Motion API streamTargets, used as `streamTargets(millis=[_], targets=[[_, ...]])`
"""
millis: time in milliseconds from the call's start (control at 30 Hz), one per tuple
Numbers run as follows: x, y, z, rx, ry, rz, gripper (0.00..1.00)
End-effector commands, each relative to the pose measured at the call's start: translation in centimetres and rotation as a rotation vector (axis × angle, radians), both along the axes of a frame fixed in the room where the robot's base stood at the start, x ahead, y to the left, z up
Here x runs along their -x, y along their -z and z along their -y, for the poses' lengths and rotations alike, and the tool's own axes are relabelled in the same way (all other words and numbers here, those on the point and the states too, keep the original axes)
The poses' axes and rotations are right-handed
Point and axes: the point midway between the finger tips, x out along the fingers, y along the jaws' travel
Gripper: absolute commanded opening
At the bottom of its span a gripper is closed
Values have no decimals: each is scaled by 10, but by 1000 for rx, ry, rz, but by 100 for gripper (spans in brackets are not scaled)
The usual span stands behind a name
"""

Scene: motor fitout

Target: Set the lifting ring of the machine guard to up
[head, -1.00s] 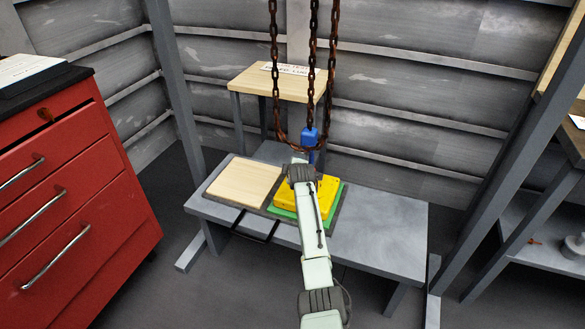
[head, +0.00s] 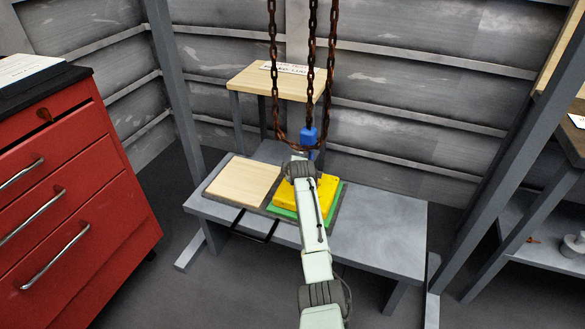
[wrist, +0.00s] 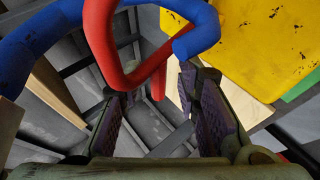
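The machine guard (head: 322,195) is a yellow block on a green base; its yellow face (wrist: 265,40) fills the upper right of the wrist view. Thick red (wrist: 125,78) and blue (wrist: 40,45) curved bars cross the top of the wrist view, the red one bending in a loop. I cannot tell for sure which bar is the lifting ring. My gripper (wrist: 153,92) is open, its two dark-padded fingers apart, with the red loop above and between the fingertips. Contact cannot be told. In the head view my arm hides the gripper and part of the guard.
Rusty chains (head: 312,70) hang above the guard, with a blue piece (head: 308,135) at their lower end. The guard sits on a low grey bench (head: 385,230) beside a pale wooden board (head: 242,183). A small table (head: 255,82) stands behind; a red drawer cabinet (head: 75,190) stands left.

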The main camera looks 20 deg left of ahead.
Motion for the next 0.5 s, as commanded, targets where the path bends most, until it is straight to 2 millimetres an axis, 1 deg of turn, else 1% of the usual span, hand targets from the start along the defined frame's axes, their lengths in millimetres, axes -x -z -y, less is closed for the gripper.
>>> streamTargets(millis=[267,367,500], targets=[[1,-2,1,0,0,1,30],[5,-4,3,0,0,1,30],[17,-15,10,-2,1,2,30]])
